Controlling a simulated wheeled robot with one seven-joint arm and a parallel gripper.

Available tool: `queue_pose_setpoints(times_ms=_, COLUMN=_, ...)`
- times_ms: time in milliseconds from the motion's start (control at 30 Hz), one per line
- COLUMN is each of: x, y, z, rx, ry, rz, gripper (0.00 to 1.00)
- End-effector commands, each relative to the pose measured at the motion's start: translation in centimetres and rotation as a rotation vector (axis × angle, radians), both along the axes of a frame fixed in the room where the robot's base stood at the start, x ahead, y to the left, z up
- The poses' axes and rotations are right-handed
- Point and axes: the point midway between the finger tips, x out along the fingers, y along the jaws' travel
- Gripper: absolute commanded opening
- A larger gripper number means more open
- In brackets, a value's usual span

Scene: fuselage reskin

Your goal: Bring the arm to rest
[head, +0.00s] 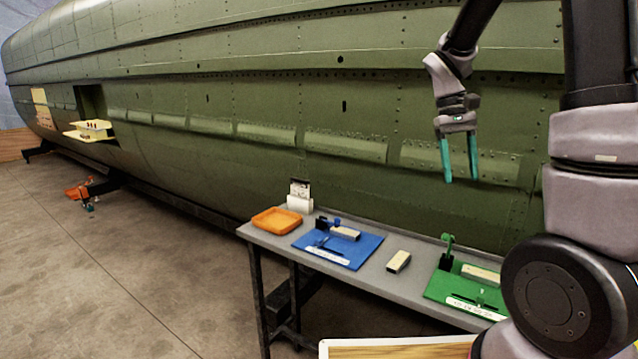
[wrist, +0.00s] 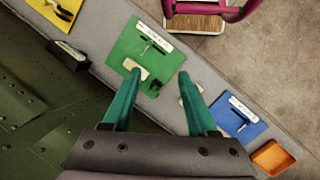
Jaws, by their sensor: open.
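My gripper (head: 459,160) hangs from my black and grey arm at the upper right in the head view, fingers pointing down, in front of the green fuselage (head: 345,110) and above the bench. Its two teal fingers are apart with nothing between them. In the wrist view my gripper (wrist: 155,80) also shows open and empty, above the bench (wrist: 105,60), with the green mat (wrist: 125,50) beyond its fingertips. No object is touching the fingers.
The grey bench (head: 375,277) carries an orange tray (head: 277,220), a blue mat (head: 365,250), a loose beige block (head: 399,262) and a green mat (head: 436,287). A wooden-topped surface (head: 400,349) stands in front. The floor (head: 130,270) at left is mostly clear.

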Motion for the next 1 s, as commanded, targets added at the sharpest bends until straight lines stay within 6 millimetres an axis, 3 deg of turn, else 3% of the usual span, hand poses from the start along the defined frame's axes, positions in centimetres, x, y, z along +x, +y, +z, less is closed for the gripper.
queue_pose_setpoints(times_ms=200, x=-3.6, y=2.0, z=5.1, rx=0.164, ry=-0.272, rz=-0.087, gripper=0.59)
queue_pose_setpoints(times_ms=500, x=-8.9, y=4.7, z=10.6, rx=0.315, ry=-0.641, rz=-0.207, gripper=0.59)
queue_pose_setpoints(times_ms=733, x=-11.7, y=6.1, z=12.5, rx=0.368, ry=-0.831, rz=-0.271, gripper=0.59)
queue_pose_setpoints(times_ms=1000, x=-12.3, y=6.4, z=12.8, rx=0.379, ry=-0.877, rz=-0.286, gripper=0.59)
